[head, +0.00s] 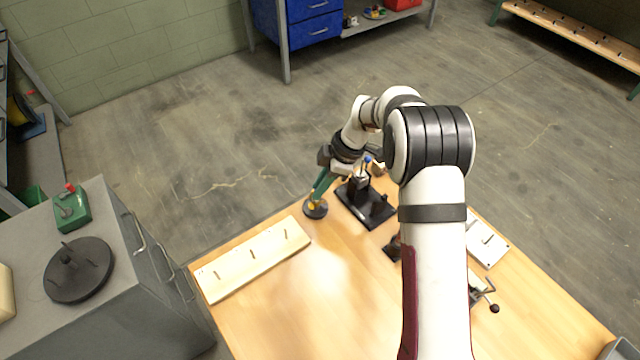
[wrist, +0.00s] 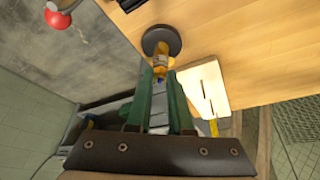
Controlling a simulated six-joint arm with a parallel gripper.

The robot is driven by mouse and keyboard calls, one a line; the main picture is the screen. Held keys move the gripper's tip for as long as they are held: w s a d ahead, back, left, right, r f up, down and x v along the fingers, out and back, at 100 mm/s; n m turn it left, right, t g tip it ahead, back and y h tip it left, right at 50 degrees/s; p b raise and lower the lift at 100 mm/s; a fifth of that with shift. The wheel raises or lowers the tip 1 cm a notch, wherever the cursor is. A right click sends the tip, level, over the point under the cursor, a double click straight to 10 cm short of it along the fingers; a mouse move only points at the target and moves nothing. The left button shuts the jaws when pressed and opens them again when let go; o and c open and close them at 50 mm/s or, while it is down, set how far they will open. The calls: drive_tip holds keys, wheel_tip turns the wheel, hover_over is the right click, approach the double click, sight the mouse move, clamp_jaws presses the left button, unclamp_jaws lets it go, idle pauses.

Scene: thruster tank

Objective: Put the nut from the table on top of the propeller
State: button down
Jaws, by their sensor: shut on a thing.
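My gripper (head: 317,193), with green fingers, points down at the far left part of the table. In the wrist view its fingertips (wrist: 160,72) are shut on a small yellow piece, which I take to be the nut (wrist: 160,58). A dark round disc (wrist: 161,40) lies just beyond the fingertips; it also shows under the gripper in the head view (head: 315,210). I cannot tell whether the nut still touches the disc.
A pale wooden board (head: 252,258) with slots lies on the table's left side. A white plate (head: 486,240) and a lever with a dark knob (head: 493,308) are at the right. A grey cabinet (head: 150,300) stands left of the table. The front middle of the table is clear.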

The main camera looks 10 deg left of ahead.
drive_tip(key=shift+f, duration=0.2)
drive_tip(key=c, duration=0.7)
unclamp_jaws()
drive_tip(key=shift+c, duration=0.2)
drive_tip(key=a+v, duration=0.1)
drive_tip(key=v, duration=1.8)
drive_tip(key=shift+a+r, duration=0.2)
drive_tip(key=shift+r, duration=0.45)
drive_tip(key=shift+s, duration=0.2)
